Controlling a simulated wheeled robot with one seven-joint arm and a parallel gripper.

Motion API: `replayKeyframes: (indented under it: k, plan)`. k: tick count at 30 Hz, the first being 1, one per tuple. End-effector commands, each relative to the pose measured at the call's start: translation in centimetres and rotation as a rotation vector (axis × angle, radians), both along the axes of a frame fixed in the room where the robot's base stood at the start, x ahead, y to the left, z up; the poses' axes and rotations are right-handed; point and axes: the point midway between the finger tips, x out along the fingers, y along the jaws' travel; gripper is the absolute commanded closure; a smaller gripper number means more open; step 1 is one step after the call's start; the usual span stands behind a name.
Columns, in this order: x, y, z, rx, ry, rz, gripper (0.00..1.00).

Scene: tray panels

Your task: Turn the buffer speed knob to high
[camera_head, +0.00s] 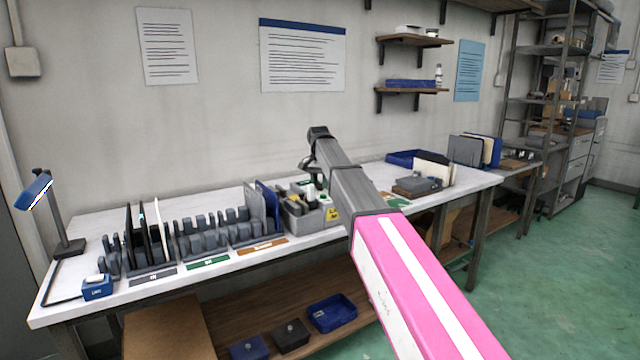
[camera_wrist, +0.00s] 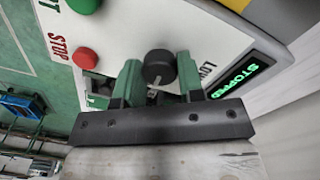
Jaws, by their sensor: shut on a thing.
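The black round speed knob (camera_wrist: 159,66) is in the upper middle of the wrist view, on the white panel (camera_wrist: 125,32) of a machine. My gripper (camera_wrist: 158,80) has one green finger on each side of the knob and is shut on it. A pale pointer mark shows on the knob's lower side. Part of the word LOW is printed right of the knob; no HIGH label is legible. In the head view my gripper is at the grey machine (camera_head: 303,222) on the bench, and my arm hides part of it. The knob cannot be made out there.
On the panel are a red STOP button (camera_wrist: 85,58), a green button (camera_wrist: 84,5) and a display (camera_wrist: 240,77) reading STOPPED in green. Slotted racks (camera_head: 205,240) with upright panels stand left of the machine. A grey block (camera_head: 417,186) and a blue tray (camera_head: 405,158) lie to the right.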

Motion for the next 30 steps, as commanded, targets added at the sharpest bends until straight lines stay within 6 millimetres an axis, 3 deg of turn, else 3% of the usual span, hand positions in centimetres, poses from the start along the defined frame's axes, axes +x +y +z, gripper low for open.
replayKeyframes:
  k: [9,24,25,27,30]
  plan:
    - [0.0,0.01,0.03,0.0,0.0,-0.105,0.88]
    - [0.0,0.01,0.03,0.0,0.0,-0.121,0.88]
    - [0.0,0.01,0.03,0.0,0.0,-0.121,0.58]
    - [0.01,0.01,0.03,0.0,0.0,-0.121,0.39]
    - [0.0,0.01,0.02,0.0,0.0,-0.12,0.39]
